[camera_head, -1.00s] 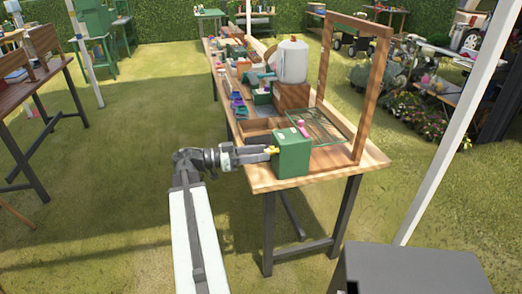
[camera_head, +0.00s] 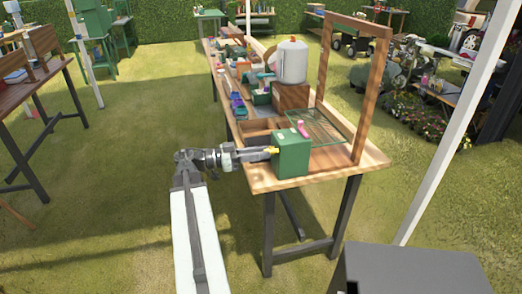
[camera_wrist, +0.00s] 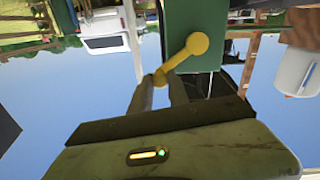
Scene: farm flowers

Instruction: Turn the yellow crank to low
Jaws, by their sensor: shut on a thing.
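The yellow crank (camera_head: 273,150) sticks out from the left side of a green box (camera_head: 292,155) at the near end of the wooden bench. In the wrist view the crank (camera_wrist: 187,54) shows as a round hub on the green panel, with an arm slanting down-left to a knob. My gripper (camera_head: 268,152) reaches in from the left. In the wrist view its two fingers (camera_wrist: 160,84) are shut on the crank's knob end. The fingers partly hide the knob. No low mark is readable.
The bench (camera_head: 330,178) has a wooden frame (camera_head: 355,95) on its right side. A white tank (camera_head: 292,61) on a wooden block stands farther back. Grass left of the bench is clear.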

